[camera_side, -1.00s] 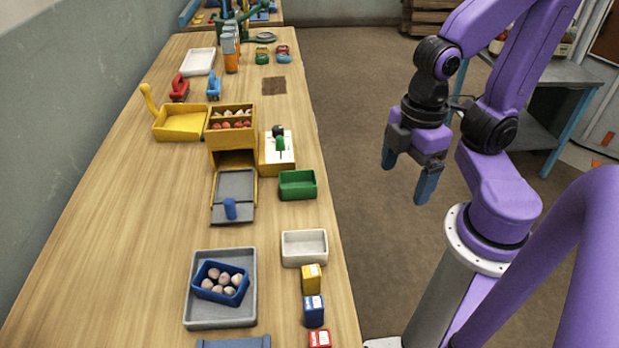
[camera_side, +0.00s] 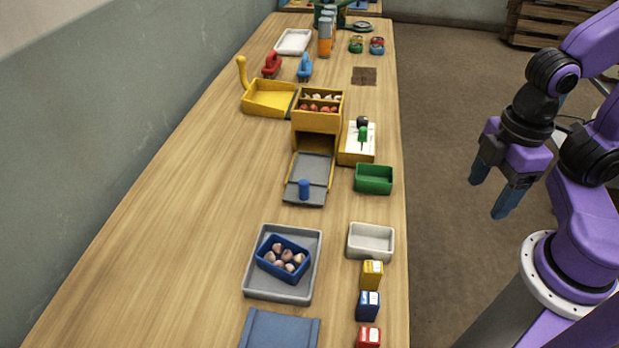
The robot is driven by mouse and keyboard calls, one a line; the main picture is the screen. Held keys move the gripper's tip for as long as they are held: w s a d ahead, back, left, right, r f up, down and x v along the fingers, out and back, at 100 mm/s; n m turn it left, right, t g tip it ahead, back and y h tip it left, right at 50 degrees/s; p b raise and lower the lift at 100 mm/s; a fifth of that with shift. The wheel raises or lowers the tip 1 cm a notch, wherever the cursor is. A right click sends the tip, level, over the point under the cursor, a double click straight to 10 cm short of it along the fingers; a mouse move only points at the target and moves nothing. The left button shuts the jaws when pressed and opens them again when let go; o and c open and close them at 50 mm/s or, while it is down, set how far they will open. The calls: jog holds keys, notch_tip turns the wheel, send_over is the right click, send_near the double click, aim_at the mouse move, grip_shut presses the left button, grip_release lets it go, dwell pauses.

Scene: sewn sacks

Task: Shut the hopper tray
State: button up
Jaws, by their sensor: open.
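The yellow hopper (camera_side: 317,121) stands on the wooden bench, its top holding several red and whitish round pieces. Its grey tray (camera_side: 309,172) is slid out toward the front of the bench, with a blue knob (camera_side: 304,188) upright near its front end. The tray looks empty. My gripper (camera_side: 491,198) is open and empty, off the bench to the right, over the floor and well apart from the tray.
A green bin (camera_side: 373,179) and a device with a green knob (camera_side: 357,143) stand right of the tray. A grey tray (camera_side: 252,270) with a blue box of round pieces (camera_side: 283,259) lies in front. Bench left of the tray is clear.

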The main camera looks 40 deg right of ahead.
jog(key=shift+w+a+f, duration=0.1)
jog(key=shift+w+a, duration=0.05)
jog(key=shift+w, duration=0.15)
jog(key=c, duration=0.5)
jog(key=w+n+h, duration=0.1)
jog(key=w+a+f+n+h, duration=0.1)
jog(key=w, duration=0.1)
jog(key=shift+a, duration=0.1)
grip_shut()
jog(key=n+t+h, duration=0.6)
jog(key=n+t, duration=0.6)
jog(key=n, duration=0.3)
send_near(304, 188)
jog(key=v, duration=0.3)
jog(key=shift+s, duration=0.25)
jog(key=shift+w+a+f, duration=0.1)
jog(key=x, duration=0.9)
jog(key=shift+w+d, duration=0.2)
jog(key=shift+w, duration=0.1)
